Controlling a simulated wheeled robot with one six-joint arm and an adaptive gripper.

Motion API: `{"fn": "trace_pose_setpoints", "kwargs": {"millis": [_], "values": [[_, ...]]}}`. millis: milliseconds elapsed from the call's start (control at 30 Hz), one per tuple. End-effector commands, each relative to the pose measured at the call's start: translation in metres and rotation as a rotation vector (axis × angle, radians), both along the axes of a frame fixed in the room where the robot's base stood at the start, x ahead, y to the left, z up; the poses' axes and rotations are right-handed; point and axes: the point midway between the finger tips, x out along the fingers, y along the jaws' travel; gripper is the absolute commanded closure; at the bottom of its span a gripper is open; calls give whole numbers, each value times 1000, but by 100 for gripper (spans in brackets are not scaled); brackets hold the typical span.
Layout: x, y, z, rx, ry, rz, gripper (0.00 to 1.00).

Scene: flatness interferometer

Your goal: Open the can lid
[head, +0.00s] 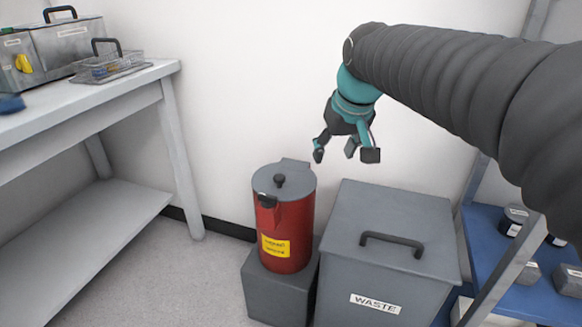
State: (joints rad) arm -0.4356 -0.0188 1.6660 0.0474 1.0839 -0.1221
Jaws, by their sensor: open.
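The can (293,228) is a red cylinder with a yellow label, standing upright on a grey block. Its grey lid (297,191) is shut on top, with a small black knob (279,181) in the middle and a dark latch-like piece at the front rim. A grey bracket or hinge shows at the back of the lid. My gripper (345,155) is open and empty, above and to the right of the lid, with its fingers pointing down. It appears apart from the lid.
A grey waste bin (385,268) with a black handle stands right of the can. A bench (100,95) with a metal box and a wire basket is at left. A blue shelf (530,294) with dark items is at right. Floor is clear in front of the bench.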

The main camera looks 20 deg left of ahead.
Motion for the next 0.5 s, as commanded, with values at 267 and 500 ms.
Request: {"fn": "trace_pose_setpoints", "kwargs": {"millis": [267,500], "values": [[33,89,-6,-9,16,141,43],[39,106,-15,-11,18,165,43]]}}
